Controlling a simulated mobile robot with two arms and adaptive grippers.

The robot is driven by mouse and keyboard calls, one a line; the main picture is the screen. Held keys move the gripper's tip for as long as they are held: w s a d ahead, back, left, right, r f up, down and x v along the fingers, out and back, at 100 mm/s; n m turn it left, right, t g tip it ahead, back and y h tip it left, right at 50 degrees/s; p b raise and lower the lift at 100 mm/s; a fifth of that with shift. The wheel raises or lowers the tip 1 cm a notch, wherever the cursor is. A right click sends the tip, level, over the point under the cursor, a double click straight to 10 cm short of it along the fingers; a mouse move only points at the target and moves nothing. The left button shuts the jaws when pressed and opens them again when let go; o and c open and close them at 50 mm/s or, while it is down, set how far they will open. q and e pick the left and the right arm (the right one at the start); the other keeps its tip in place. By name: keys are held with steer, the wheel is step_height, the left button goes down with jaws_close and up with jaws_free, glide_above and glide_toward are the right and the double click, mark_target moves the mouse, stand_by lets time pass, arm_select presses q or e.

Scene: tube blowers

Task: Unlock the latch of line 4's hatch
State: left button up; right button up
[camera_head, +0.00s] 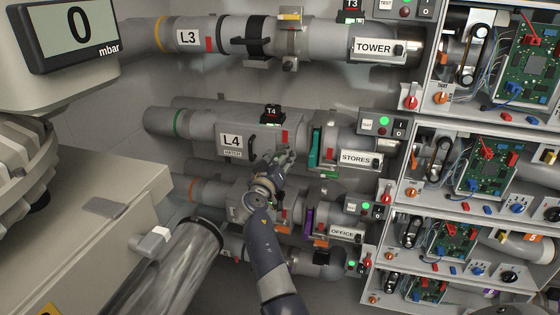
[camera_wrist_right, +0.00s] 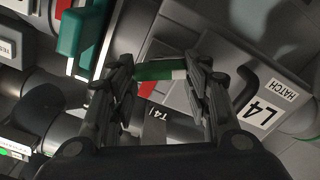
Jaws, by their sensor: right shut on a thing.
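Line 4's grey hatch (camera_head: 233,151) carries an L4 label and a small HATCH label, with a dark handle beside them. In the right wrist view the hatch (camera_wrist_right: 205,40) fills the upper right. A red mark (camera_head: 284,137) shows at its right end in the head view. My right gripper (camera_head: 279,160) is at the lower right end of the hatch. In the wrist view its fingers (camera_wrist_right: 162,80) are shut on a small green piece with a white end, seemingly the latch (camera_wrist_right: 158,72). A red patch shows beside it. My left gripper is not in view.
A teal slide plate (camera_head: 315,147) stands just right of the hatch on the same pipe. The T4 tag (camera_head: 272,114) sits above the pipe. The OFFICE line (camera_head: 341,232) runs below, partly behind my arm. Open electronics shelves (camera_head: 470,206) fill the right side.

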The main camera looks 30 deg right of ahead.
steer(key=n, duration=0.5)
steer(key=shift+n, duration=0.4)
steer(key=n+p, duration=0.2)
steer(key=n, duration=0.4)
steer(key=shift+w, duration=0.1)
steer(key=shift+n, duration=0.3)
steer(key=o, duration=1.1)
steer(key=shift+c, duration=0.2)
steer(key=shift+d+f, duration=0.1)
steer(key=shift+f, duration=0.1)
steer(key=v, duration=1.2)
